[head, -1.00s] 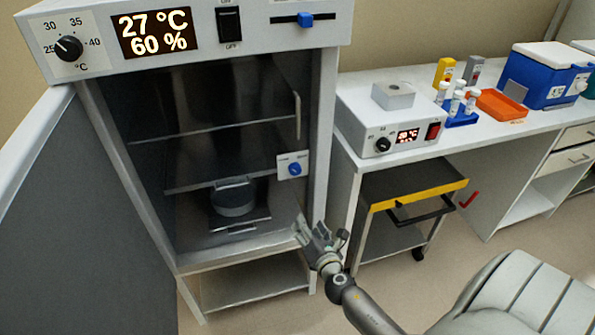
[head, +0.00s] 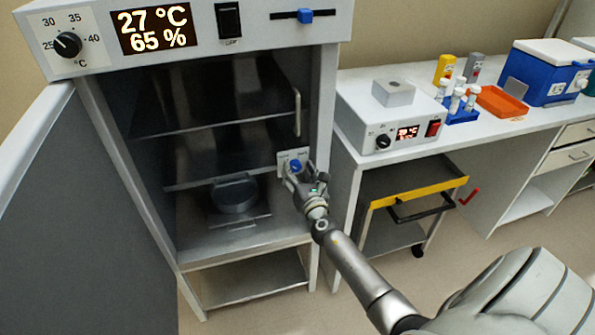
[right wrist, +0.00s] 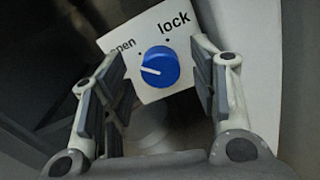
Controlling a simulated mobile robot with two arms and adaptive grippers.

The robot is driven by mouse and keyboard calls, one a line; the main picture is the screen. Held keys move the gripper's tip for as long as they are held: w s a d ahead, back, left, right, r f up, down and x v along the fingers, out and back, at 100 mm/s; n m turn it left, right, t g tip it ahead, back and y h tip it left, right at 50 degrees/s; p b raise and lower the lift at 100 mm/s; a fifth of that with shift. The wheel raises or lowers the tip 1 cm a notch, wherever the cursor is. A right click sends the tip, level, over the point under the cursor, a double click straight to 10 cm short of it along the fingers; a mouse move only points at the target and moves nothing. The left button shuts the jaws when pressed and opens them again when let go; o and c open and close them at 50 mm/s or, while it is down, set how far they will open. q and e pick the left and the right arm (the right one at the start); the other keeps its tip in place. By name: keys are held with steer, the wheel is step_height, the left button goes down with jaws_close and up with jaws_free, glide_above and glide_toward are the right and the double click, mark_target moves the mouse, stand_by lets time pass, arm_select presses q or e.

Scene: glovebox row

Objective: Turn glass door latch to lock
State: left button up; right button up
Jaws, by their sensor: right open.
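The glass door latch is a blue round knob (right wrist: 159,67) on a white plate (right wrist: 187,47) marked "open" and "lock". In the right wrist view its white pointer line points toward the "open" side. In the head view the knob (head: 295,166) is at the right edge of the incubator's glass door (head: 215,100). My right gripper (head: 302,172) is right in front of the knob. In the right wrist view its open fingers (right wrist: 160,85) frame the knob, with gaps on both sides. My left gripper is not in view.
The incubator's outer door (head: 60,210) stands open at left. A vertical handle (head: 297,113) is above the latch. A bench with a heater box (head: 385,120) stands at right, with a yellow-edged cart (head: 410,190) below it. A round dark object (head: 234,195) sits inside the incubator.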

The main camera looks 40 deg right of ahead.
steer(key=shift+w+d, duration=0.15)
steer(key=shift+w, duration=0.35)
steer(key=c, duration=1)
